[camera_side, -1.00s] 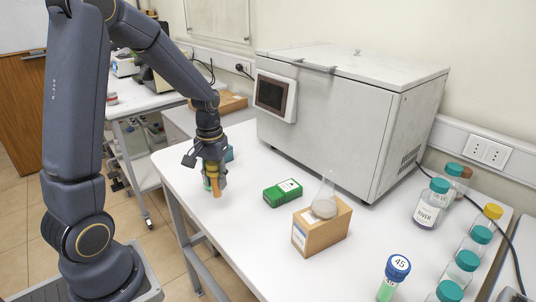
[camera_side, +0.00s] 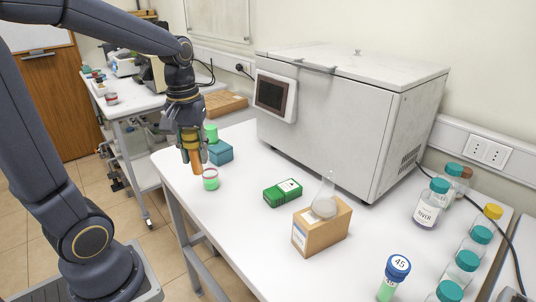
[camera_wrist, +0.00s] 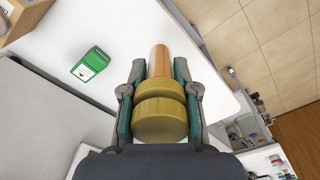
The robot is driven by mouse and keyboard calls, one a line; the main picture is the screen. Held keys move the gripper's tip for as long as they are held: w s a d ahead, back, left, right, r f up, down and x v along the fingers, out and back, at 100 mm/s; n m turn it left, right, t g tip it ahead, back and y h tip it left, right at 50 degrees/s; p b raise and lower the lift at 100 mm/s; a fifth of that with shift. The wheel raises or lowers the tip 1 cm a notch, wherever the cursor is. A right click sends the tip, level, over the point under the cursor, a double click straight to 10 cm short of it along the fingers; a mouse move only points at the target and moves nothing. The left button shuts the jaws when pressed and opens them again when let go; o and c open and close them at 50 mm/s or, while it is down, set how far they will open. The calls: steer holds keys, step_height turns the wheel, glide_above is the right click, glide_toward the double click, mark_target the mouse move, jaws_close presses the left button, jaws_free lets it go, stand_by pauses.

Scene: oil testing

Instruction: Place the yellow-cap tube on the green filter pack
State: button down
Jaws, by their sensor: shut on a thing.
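My gripper (camera_side: 191,140) is shut on the yellow-cap tube (camera_side: 196,162), an amber tube that hangs below the fingers above the table's far left part. In the wrist view the tube's yellow cap (camera_wrist: 160,115) sits between the fingers of my gripper (camera_wrist: 158,85), and the amber body points away. The green filter pack (camera_side: 283,193) lies flat on the white table, right of and nearer the camera than my gripper, with a white label on top. The pack also shows in the wrist view (camera_wrist: 90,66), at upper left, apart from the tube.
A small jar with green contents (camera_side: 210,180) stands just below the tube, with a teal box (camera_side: 221,153) behind it. A cardboard block (camera_side: 322,228) holding a glass flask (camera_side: 325,205) stands right of the pack. A large white machine (camera_side: 345,120) stands behind. Several capped bottles line the right.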

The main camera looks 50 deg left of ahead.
steer(key=w+d+r, duration=0.1)
steer(key=w+d, duration=0.2)
steer(key=w, duration=0.4)
glide_toward(283, 188)
steer(key=shift+a+m, duration=0.1)
steer(key=shift+m, duration=0.3)
steer(key=shift+w+f, duration=0.15)
steer(key=shift+f, duration=0.75)
steer(key=shift+w+f, duration=0.1)
steer(key=shift+f, duration=0.8)
steer(key=shift+f, duration=0.15)
steer(key=c, duration=0.9)
jaws_free()
